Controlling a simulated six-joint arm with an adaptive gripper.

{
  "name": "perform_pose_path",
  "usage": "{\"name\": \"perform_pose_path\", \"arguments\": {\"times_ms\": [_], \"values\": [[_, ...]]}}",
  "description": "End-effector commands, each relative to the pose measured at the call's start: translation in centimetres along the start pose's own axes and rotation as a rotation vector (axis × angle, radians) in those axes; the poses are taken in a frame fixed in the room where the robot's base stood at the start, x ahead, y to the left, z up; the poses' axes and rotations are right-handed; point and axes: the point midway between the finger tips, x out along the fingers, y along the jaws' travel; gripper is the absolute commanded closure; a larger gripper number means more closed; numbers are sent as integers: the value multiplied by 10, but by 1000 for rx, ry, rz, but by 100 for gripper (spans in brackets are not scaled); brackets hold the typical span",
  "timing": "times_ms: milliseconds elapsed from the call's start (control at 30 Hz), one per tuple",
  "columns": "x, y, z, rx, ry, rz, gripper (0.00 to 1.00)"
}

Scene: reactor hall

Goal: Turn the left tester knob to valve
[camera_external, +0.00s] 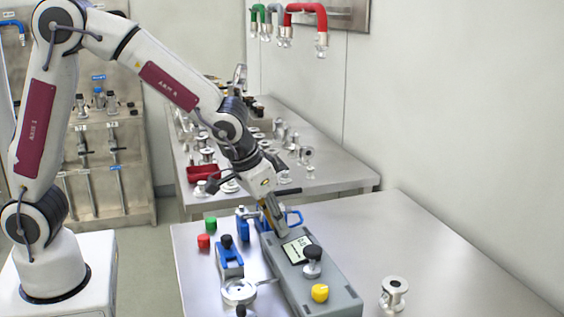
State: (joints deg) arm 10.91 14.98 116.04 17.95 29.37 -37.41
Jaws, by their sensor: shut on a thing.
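The tester (322,282) is a long grey box on the near steel table, with a small display (296,250) on its top. A black-topped knob (313,260) stands beside the display, and a yellow knob or button (320,293) sits nearer the camera. My gripper (279,231) points down at the far end of the tester, beyond the display. It is shut on the left tester knob, which the fingers hide, so its setting cannot be read. The display text is too small to read.
Left of the tester are blue clamps (229,260), a metal ring clamp (238,291), and green (211,223) and red (203,241) caps. A metal flanged fitting (393,293) stands at right. The rear table (340,165) holds many fittings.

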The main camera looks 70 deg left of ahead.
Motion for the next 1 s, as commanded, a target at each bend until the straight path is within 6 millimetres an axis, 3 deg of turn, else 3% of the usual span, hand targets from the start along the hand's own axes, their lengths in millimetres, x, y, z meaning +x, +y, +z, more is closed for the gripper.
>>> {"name": "perform_pose_path", "arguments": {"times_ms": [1000], "values": [[0,-4,-1,332,0,139,100]]}}
